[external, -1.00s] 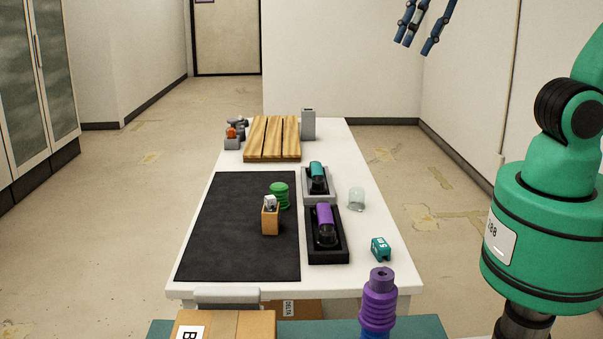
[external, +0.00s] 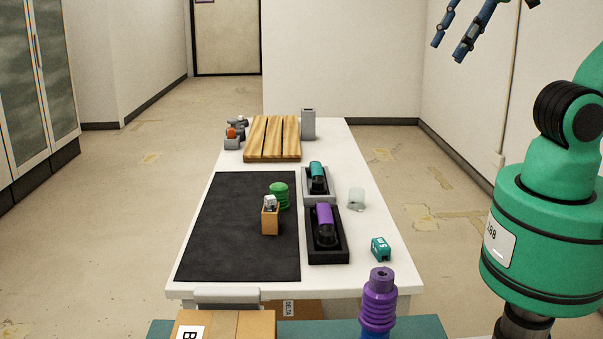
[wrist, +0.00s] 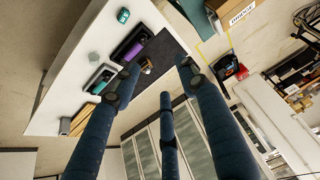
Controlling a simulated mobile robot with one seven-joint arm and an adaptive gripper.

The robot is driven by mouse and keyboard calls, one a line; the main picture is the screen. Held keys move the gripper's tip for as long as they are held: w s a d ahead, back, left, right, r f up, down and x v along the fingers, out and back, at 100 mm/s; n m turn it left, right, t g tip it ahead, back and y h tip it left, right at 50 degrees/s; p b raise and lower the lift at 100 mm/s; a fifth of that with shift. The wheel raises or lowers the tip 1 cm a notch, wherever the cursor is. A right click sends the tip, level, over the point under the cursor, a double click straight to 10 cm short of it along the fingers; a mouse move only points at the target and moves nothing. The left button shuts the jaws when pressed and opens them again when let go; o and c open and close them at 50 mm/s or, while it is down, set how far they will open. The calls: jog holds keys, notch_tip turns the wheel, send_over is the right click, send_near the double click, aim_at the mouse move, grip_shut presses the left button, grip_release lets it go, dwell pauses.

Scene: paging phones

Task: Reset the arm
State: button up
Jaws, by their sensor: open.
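My gripper (external: 448,52) is high at the top right of the external view, above and to the right of the white table (external: 390,270). Its blue fingers are spread apart with nothing between them. In the wrist view the open fingers (wrist: 155,86) frame the table at an angle from above. A teal phone (external: 317,172) sits in a grey cradle (external: 320,199). A purple phone (external: 324,218) sits in a black cradle (external: 327,256). Both also show in the wrist view, the purple one (wrist: 133,52) nearer the dark mat.
The table holds a black mat (external: 225,240), a wooden box (external: 270,218), a green ribbed object (external: 279,189), a translucent cup (external: 356,199), a teal block (external: 381,248), a slatted board (external: 272,140) and a grey holder (external: 308,124). The air around my gripper looks clear.

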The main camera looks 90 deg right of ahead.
notch_tip(320, 180, down, 3)
jog(key=shift+b, duration=1.2)
